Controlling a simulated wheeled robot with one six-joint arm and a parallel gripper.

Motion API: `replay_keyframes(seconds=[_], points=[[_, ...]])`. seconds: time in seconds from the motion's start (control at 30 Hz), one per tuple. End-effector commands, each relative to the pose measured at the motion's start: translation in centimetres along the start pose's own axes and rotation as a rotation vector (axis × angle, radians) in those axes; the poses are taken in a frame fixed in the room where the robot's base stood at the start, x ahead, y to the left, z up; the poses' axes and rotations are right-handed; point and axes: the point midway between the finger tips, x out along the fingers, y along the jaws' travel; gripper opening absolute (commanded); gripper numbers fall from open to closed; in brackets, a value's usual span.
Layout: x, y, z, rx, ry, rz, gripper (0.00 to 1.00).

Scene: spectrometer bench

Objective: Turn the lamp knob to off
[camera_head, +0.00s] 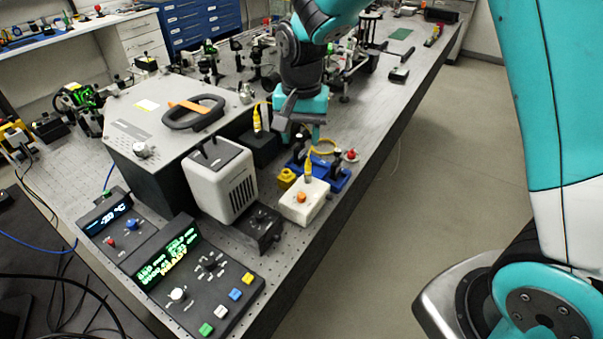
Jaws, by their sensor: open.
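A light grey lamp-like housing (220,180) with a vented side stands near the front of the bench. A small black box (258,228) with a dark knob on top sits against its right side; this may be the lamp knob, but I cannot read its marking. A control panel (195,280) in front has a silver knob (178,294) and lit green text. My gripper (300,130) is beyond the housing, pointing down above the blue tray area, apart from both knobs. Its fingers are small and partly hidden in this view; it is open, with nothing seen in it.
A white box (304,202) with an orange button and a blue tray (338,178) with small parts lie near the bench's right edge. A large grey instrument (140,112) with an orange-marked black handle stands left. Optics crowd the back.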

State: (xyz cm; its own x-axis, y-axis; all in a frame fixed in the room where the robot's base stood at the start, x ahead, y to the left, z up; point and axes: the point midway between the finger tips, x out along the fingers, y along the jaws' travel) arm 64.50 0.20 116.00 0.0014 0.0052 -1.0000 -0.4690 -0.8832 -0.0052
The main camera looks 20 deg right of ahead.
Motion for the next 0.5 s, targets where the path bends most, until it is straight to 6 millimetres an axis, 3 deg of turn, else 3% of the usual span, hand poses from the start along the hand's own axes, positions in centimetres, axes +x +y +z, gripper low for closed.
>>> replay_keyframes(seconds=[0.17, 0.5], points=[[1.7, 0.1, -0.3, 0.021, -0.002, 0.010, 0.48], [9.0, 0.2, -0.2, 0.019, -0.004, 0.011, 0.48]])
